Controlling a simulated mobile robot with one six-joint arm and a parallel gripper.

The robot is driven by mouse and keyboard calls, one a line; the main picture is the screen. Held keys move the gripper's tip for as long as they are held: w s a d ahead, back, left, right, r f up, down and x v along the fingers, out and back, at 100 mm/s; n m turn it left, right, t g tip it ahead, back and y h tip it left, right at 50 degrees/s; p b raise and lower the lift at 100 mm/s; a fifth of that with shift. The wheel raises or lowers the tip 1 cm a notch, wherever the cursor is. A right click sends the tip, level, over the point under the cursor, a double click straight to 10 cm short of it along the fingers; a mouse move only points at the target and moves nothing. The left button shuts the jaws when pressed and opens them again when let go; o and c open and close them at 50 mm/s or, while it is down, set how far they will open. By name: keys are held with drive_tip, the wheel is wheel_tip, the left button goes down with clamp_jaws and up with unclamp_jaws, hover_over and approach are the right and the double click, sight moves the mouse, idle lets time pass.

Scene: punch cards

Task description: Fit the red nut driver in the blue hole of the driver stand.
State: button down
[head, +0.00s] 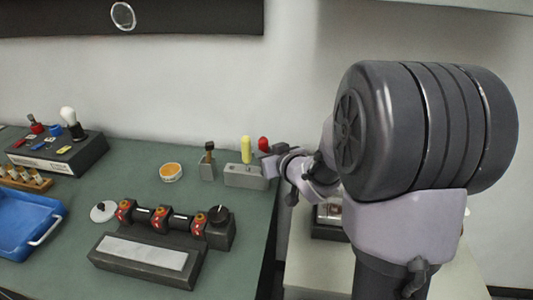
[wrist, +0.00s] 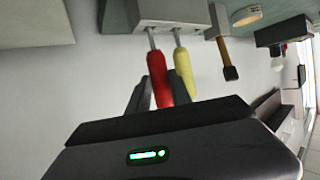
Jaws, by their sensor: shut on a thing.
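The red nut driver (head: 263,144) stands upright at the right end of the grey driver stand (head: 245,179). My gripper (head: 270,162) is shut on it, beside the stand. In the wrist view, which is upside down, the fingers (wrist: 160,88) close around the red handle (wrist: 159,76). Its thin shaft runs to the stand (wrist: 172,12); I cannot tell how deep the tip sits. A yellow driver (head: 246,150) stands in the stand beside it and also shows in the wrist view (wrist: 183,70). The holes and their colours are hidden.
A round orange-rimmed tin (head: 171,172) lies further left. A dark fixture with red-yellow clamps (head: 160,220) is in front. A switch box (head: 60,148) and blue tray (head: 25,220) are far left.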

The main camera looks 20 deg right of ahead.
drive_tip(key=c, duration=0.6)
unclamp_jaws()
wheel_tip(320, 180, up, 6)
drive_tip(key=p, duration=0.5)
idle(0.6)
